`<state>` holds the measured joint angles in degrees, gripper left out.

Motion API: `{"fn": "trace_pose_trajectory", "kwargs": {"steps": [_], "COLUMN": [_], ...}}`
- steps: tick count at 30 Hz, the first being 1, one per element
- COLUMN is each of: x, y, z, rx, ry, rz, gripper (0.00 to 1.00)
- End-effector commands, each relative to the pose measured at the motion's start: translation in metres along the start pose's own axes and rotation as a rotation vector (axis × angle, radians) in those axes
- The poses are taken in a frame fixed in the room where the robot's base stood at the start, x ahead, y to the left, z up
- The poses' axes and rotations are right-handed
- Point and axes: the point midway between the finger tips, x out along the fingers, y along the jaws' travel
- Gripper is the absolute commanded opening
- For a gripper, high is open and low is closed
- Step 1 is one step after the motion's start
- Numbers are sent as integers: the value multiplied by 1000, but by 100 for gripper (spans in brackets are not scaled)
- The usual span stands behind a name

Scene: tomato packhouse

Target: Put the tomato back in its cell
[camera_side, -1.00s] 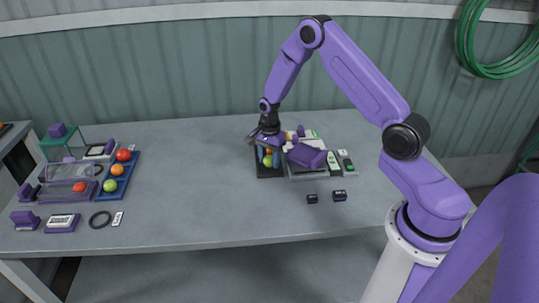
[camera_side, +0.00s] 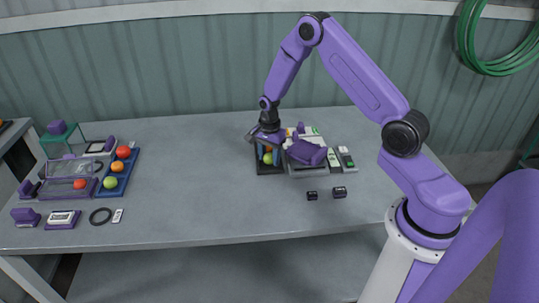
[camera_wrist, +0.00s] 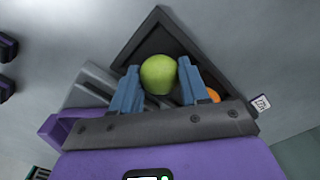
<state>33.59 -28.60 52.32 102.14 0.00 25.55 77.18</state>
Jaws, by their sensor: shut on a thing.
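In the wrist view a green tomato (camera_wrist: 158,74) sits between the two blue fingers of my gripper (camera_wrist: 158,69), which is shut on it. In the side view the green tomato (camera_side: 268,159) shows low at my gripper (camera_side: 267,153), over the black tray (camera_side: 270,171). The tray's dark rim (camera_wrist: 158,24) shows behind the tomato in the wrist view. An orange tomato (camera_wrist: 213,95) is partly hidden by the right finger. I cannot tell whether the green tomato touches the tray floor; the cells are mostly hidden.
A grey tray with a purple device (camera_side: 306,153) stands right beside the black tray. Two small black blocks (camera_side: 340,193) lie in front. At the left, a blue tray (camera_side: 120,171) holds red, orange and green tomatoes near clear-lidded boxes (camera_side: 68,187). The middle of the table is clear.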

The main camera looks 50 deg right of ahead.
Motion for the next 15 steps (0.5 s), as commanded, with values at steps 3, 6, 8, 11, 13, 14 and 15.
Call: {"fn": "trace_pose_trajectory", "kwargs": {"steps": [3,6,8,11,13,14,15], "x": [2,3,4,5,5,5,5], "y": [0,0,0,0,0,0,0], "z": [0,0,0,0,0,0,0], "rx": [0,0,0,0,0,0,0], "ry": [0,0,0,0,0,0,0], "rz": [-1,-1,-1,-1,-1,-1,-1], "gripper": [30,30,30,30,68,70,70]}}
